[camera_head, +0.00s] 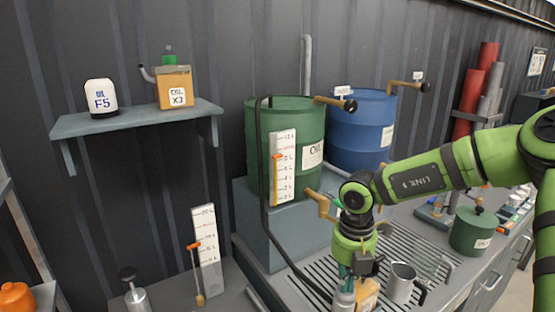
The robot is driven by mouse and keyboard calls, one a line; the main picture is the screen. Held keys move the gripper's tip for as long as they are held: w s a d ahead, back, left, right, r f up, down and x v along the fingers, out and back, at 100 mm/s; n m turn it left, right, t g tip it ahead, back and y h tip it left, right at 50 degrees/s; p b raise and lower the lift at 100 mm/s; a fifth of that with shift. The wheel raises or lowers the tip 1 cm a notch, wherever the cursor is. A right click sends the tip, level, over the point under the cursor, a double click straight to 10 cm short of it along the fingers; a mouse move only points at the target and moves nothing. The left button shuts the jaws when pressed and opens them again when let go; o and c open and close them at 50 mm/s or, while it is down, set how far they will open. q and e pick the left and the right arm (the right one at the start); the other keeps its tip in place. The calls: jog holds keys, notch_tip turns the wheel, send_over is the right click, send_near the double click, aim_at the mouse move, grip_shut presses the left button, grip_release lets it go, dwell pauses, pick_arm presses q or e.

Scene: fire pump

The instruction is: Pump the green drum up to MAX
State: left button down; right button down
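The green drum (256,117) stands upright on a grey block in the middle. A white scale board (284,182) with an orange marker (278,157) is at its front; the marker is in the upper half, and the lettering is too small to read surely. A brass tap (320,203) sits low on the drum's right side. A dark hose (264,205) runs down beside the board. My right gripper (352,279) points down over the slotted bench, close to a grey bottle (344,299) and an orange container (368,294). Its fingers are partly hidden. My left gripper is out of view.
A blue drum (372,130) stands behind on the right. A metal jug (400,284) and a small green drum (470,234) are on the bench. A second scale board (209,250) and a grey canister with a black knob (137,299) are lower left. A wall shelf (140,120) holds containers.

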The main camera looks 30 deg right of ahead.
jog(key=shift+r+p, duration=0.9)
jog(key=shift+r, duration=2.45)
jog(key=shift+s+f, duration=0.1)
jog(key=shift+f, duration=3.5)
jog(key=shift+r+p, duration=0.85)
jog(key=shift+r, duration=2.7)
jog(key=shift+f, duration=0.1)
